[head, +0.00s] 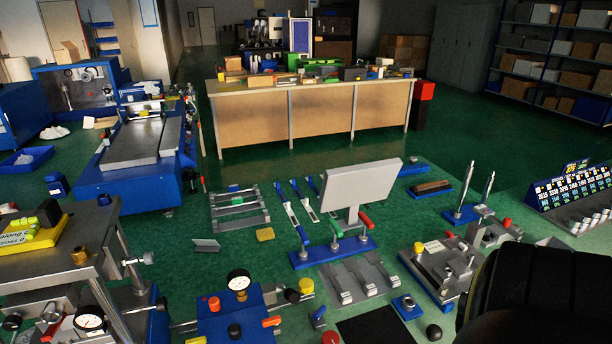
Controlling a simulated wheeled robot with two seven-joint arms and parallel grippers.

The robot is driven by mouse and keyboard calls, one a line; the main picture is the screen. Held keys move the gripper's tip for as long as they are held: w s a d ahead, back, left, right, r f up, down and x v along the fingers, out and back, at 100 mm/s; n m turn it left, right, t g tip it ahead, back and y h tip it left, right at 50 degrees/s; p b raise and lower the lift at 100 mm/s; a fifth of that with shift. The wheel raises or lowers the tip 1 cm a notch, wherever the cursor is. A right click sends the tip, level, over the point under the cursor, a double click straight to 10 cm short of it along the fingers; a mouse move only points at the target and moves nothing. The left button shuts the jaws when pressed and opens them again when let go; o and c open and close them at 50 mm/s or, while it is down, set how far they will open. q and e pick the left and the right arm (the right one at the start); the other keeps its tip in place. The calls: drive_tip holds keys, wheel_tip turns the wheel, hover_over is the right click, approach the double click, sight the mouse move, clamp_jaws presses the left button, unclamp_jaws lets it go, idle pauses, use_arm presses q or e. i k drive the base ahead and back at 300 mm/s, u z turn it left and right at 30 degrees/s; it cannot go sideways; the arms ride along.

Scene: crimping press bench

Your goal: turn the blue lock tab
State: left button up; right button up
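I cannot tell for certain which part is the blue lock tab. A small blue piece (318,316) lies near the bottom middle, left of a black mat. A small blue block with a silver ring (406,305) sits right of that mat. Neither of my grippers shows in the head view. A large black rounded shape fills the lower right corner and hides what lies behind it.
A pale panel (360,187) stands upright behind the levers. A steel fixture (440,264) is at right, and a blue block with a gauge (238,280) at front left. A blue machine (140,150) and a wooden bench (312,115) stand behind. Green surface between is partly clear.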

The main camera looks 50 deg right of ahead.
sight(316, 316)
drive_tip(key=z, duration=1.7)
